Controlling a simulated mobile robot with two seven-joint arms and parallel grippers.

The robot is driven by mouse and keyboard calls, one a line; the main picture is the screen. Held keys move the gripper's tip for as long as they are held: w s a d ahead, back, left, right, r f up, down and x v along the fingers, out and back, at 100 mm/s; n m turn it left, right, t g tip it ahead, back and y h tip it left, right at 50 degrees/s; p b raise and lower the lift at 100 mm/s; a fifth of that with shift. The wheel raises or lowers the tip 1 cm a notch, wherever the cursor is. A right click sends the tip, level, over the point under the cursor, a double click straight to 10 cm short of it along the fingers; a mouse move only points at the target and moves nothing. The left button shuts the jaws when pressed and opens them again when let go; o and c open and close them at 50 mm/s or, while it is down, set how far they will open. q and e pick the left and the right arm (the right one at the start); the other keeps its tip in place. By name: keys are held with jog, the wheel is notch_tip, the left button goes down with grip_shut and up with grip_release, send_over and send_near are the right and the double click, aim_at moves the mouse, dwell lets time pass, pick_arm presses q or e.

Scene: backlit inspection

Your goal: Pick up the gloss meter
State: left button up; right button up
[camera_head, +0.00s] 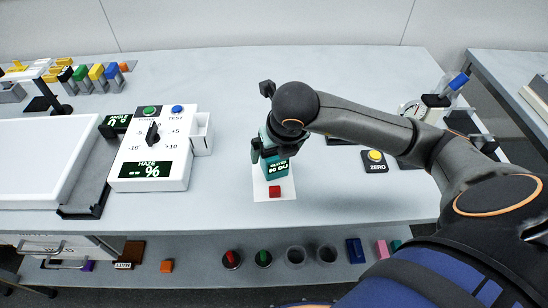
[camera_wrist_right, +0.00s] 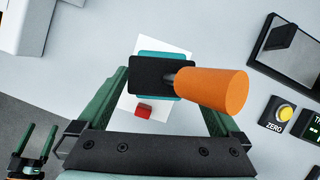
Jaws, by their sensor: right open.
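The gloss meter (camera_head: 275,167) is a teal block with a lit display, standing on a white sheet (camera_head: 260,188). In the right wrist view its teal edges (camera_wrist_right: 160,54) show around a black top, with an orange cylinder (camera_wrist_right: 222,90) on a metal stem over it. My right gripper (camera_head: 268,146) is above the meter; in its wrist view its green fingers (camera_wrist_right: 165,85) are apart, one on either side of the meter. I cannot tell whether they touch it. My left gripper (camera_wrist_right: 36,145) shows small at the wrist view's lower left, fingers apart, empty.
A red block (camera_head: 275,190) lies on the sheet in front of the meter. A white haze meter (camera_head: 150,165) stands to the left, beside a white light panel (camera_head: 45,160). A ZERO button box (camera_head: 375,160) is to the right. A lower shelf holds cups.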

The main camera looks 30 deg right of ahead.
jog(key=shift+w+f, duration=0.25)
jog(key=shift+f, duration=0.4)
grip_shut()
dwell(0.4)
